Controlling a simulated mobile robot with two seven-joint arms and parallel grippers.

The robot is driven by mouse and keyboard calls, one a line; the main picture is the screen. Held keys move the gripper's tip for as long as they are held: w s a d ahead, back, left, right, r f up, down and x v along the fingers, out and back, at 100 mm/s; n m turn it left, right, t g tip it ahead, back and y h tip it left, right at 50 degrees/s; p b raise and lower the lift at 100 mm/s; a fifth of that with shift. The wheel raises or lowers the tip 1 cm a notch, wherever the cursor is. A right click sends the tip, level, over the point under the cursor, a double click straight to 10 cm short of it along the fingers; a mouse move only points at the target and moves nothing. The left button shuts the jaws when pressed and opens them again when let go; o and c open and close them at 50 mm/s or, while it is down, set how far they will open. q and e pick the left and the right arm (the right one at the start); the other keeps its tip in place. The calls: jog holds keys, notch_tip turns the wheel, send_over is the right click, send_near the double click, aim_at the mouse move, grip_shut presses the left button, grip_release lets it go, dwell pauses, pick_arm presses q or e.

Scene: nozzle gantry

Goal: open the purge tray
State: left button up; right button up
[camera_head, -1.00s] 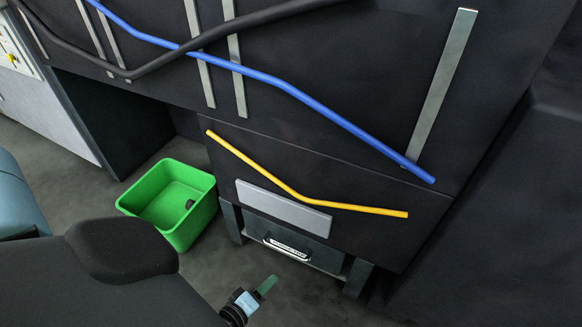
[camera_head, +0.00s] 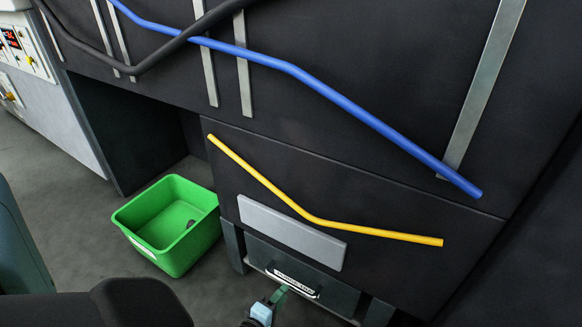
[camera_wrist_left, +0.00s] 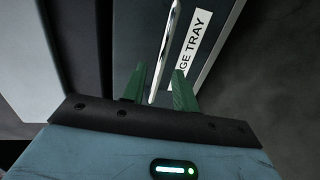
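The purge tray (camera_head: 337,292) is a dark drawer front low under the grey panel, and it looks shut. Its white label (camera_head: 293,283) reads partly in the left wrist view (camera_wrist_left: 193,45) as "GE TRAY". A thin metal bar handle (camera_wrist_left: 165,45) runs along the front beside the label. My left gripper (camera_head: 282,291) is at the tray's handle, partly hiding it in the head view. In the left wrist view its green fingers (camera_wrist_left: 159,72) are apart, with the bar passing between them and gaps showing on both sides. My right gripper is not in view.
A green bin (camera_head: 170,228) stands on the floor left of the tray. Above the tray are a grey panel (camera_head: 290,232), a yellow tube (camera_head: 310,216) and a blue tube (camera_head: 300,75) on the dark wall. The floor in front of the tray is mostly clear.

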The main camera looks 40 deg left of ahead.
aim_at(290, 284)
pick_arm(q)
jog(key=b+x, duration=0.1)
jog(key=x, duration=0.4)
jog(key=shift+f+b, duration=0.1)
jog(key=shift+b, duration=0.25)
jog(key=shift+w, duration=0.15)
jog(key=shift+c, duration=0.2)
jog(key=c, duration=0.5)
grip_shut()
